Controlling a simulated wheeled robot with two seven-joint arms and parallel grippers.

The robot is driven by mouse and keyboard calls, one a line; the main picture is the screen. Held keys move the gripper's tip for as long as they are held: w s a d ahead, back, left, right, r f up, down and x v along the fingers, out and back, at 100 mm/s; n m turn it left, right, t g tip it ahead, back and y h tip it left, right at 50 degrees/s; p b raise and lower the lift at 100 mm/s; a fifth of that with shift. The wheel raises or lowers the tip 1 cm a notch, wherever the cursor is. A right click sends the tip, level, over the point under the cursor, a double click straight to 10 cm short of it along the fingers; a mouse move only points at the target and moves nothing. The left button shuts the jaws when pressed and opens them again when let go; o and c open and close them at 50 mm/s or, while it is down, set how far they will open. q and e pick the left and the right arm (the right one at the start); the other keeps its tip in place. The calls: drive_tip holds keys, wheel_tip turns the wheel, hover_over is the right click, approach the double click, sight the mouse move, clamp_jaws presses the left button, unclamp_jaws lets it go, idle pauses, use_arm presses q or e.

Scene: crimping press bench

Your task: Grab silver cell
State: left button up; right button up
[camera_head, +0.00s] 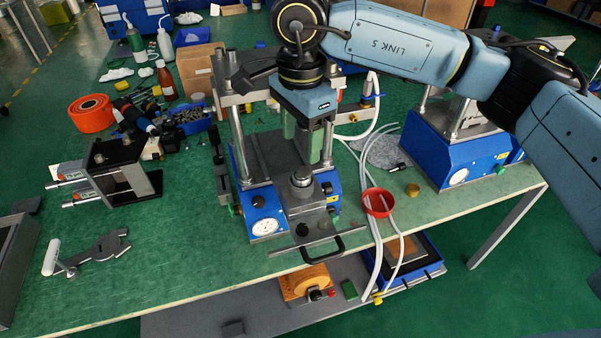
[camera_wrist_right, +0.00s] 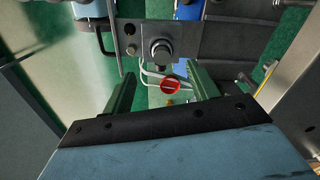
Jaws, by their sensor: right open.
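The silver cell (camera_head: 302,183) is a short metal cylinder with a narrower top. It stands upright on the sliding plate at the front of the middle blue press (camera_head: 263,226). In the right wrist view the cell (camera_wrist_right: 161,50) shows on its grey plate, above the gap between the fingers in the picture. My right gripper (camera_head: 307,150) has green fingers and points down above and just behind the cell. It is open and empty, and apart from the cell. In the right wrist view the open fingers (camera_wrist_right: 160,84) show at both sides. My left gripper is not in view.
Press columns (camera_head: 238,145) stand close to my right gripper. A black handle (camera_head: 322,256) sticks out at the front. A second press (camera_head: 462,158) stands further right.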

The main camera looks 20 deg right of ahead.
sight(300, 175)
wheel_tip(300, 175, down, 2)
drive_tip(key=shift+f, duration=0.25)
wheel_tip(300, 175, down, 5)
drive_tip(key=shift+w+r+p, duration=0.15)
drive_tip(key=shift+p, duration=0.25)
drive_tip(key=shift+f, duration=0.55)
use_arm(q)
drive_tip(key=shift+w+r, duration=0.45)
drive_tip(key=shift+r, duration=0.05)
use_arm(e)
drive_tip(key=c, duration=1.1)
